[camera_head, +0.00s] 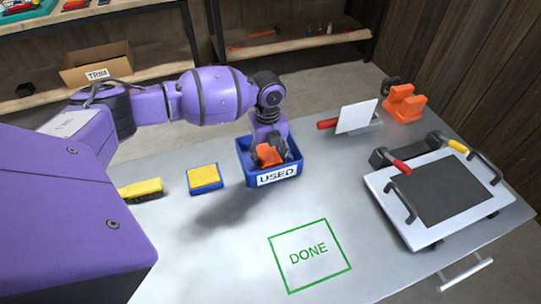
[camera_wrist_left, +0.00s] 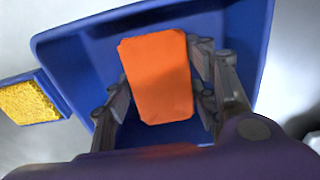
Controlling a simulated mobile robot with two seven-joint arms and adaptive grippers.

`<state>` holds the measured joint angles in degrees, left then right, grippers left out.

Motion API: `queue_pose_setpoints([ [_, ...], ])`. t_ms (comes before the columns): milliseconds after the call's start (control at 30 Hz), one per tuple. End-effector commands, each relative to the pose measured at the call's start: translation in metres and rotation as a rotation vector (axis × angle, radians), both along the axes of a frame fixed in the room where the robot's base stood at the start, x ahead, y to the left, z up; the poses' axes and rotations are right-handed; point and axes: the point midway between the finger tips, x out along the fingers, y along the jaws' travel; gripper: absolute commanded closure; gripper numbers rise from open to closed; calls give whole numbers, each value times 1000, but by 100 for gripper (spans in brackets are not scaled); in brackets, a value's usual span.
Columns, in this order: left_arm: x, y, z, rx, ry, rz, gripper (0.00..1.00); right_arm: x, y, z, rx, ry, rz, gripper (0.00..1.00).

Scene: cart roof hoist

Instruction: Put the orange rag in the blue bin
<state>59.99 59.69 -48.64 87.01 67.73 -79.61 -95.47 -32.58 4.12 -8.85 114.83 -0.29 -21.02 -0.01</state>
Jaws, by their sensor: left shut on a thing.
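The orange rag (camera_head: 268,155) is between the fingers of my left gripper (camera_head: 268,146), which is shut on it. The gripper points down into the blue bin (camera_head: 243,172), labelled USED, on the metal table. In the left wrist view the rag (camera_wrist_left: 157,75) shows as an orange block between the two fingers (camera_wrist_left: 160,100), with the blue bin (camera_wrist_left: 80,50) around and below it. I cannot tell whether the rag touches the bin floor. My right gripper is not in view.
A yellow and blue sponge (camera_head: 204,178) and a yellow brush (camera_head: 140,190) lie left of the bin. A green DONE square (camera_head: 309,254) marks bare table in front. A framed dark panel with handles (camera_head: 440,192), a red-handled scraper (camera_head: 356,118) and an orange tool (camera_head: 404,103) stand right.

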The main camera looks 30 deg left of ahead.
Motion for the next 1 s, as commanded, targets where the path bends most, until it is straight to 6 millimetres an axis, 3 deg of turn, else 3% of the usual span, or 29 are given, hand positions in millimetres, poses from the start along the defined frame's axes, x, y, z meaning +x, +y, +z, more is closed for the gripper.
queue_pose_setpoints([
  [267,1,0,0,0,-4,1,86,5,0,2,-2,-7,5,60],
  [300,1,0,0,0,-4,1,45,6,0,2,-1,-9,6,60],
  [433,1,0,0,0,-4,1,29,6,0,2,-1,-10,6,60],
  [767,1,0,2,0,-4,1,29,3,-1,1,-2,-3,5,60],
  [867,2,0,9,0,-6,0,29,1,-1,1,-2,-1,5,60],
  [1000,2,0,33,0,-8,0,29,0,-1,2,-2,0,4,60],
])
